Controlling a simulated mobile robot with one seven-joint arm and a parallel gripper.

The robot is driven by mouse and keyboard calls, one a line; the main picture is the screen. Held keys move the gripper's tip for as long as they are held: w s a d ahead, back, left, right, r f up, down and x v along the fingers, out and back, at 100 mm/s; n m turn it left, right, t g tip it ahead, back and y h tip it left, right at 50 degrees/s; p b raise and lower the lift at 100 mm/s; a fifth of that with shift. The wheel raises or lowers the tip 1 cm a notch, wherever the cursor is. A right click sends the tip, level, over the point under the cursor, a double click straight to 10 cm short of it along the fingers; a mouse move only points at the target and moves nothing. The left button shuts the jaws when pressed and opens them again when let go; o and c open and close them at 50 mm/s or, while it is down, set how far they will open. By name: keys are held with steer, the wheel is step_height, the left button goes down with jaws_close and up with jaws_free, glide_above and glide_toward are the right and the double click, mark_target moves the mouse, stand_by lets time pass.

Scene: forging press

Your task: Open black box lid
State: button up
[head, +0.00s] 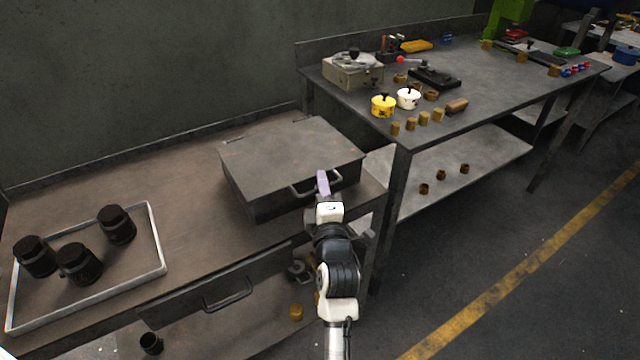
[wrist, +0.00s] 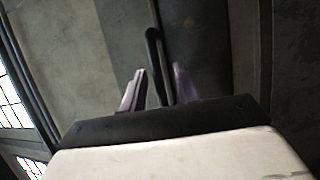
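The black box (head: 245,195) is a dark grey metal box on the left bench, and its flat lid (head: 290,150) is down. A handle (head: 302,191) sticks out from the box's front side. My gripper (head: 323,182) is at the right part of this handle, and its fingers partly cover it. In the wrist view, the two purple-grey fingers of my gripper (wrist: 158,84) stand apart. The dark handle bar (wrist: 153,50) runs between them, with small gaps seen on both sides. The lower end of the bar is hidden behind the gripper body.
A white-rimmed tray (head: 158,240) with 3 dark cylinders (head: 78,264) stands left on the bench. A drawer handle (head: 228,294) juts out below. The right table (head: 500,85) carries yellow and white pots (head: 383,105), a grey device (head: 352,72) and small parts. Bench space between tray and box is clear.

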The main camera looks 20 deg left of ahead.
jaws_close()
steer(key=shift+r, duration=0.1)
stand_by(0.3)
